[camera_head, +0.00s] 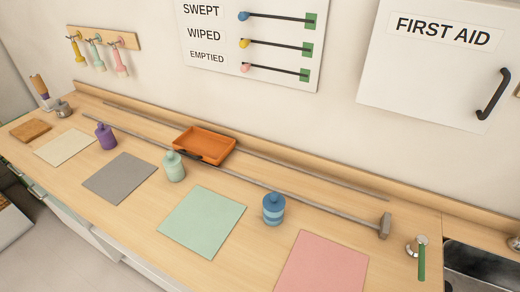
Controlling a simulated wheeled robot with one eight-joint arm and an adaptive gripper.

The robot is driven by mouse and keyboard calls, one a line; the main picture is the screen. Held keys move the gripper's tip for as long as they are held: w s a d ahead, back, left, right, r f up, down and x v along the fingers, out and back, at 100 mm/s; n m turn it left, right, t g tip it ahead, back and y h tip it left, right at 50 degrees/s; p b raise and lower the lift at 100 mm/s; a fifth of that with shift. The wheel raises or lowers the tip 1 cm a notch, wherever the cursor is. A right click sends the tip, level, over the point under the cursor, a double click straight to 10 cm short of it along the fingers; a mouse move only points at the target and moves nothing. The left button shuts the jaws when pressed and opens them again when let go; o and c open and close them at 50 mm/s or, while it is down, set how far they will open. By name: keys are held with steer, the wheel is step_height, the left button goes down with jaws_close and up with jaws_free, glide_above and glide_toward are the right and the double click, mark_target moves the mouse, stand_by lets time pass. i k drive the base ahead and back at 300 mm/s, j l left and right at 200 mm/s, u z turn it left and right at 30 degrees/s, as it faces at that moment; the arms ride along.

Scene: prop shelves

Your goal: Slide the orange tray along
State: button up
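The orange tray (207,141) sits on the wooden counter towards the back. It lies between two long grey rails, one (310,174) behind it and one (240,182) in front. The tray is shallow and looks empty. A dark part (192,157), perhaps a handle, shows at its front edge. My gripper is not in view.
A green bottle (174,167), purple bottle (106,136) and blue striped bottle (274,208) stand before the front rail. Grey (119,178), green (203,222) and pink (321,264) mats lie in front. A grey block (385,226) sits at the rail's right end.

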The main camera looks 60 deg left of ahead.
mark_target(196, 143)
steer(key=u, duration=2.7)
steer(key=i+j+z, duration=0.1)
steer(key=i+j, duration=0.3)
steer(key=i, duration=0.1)
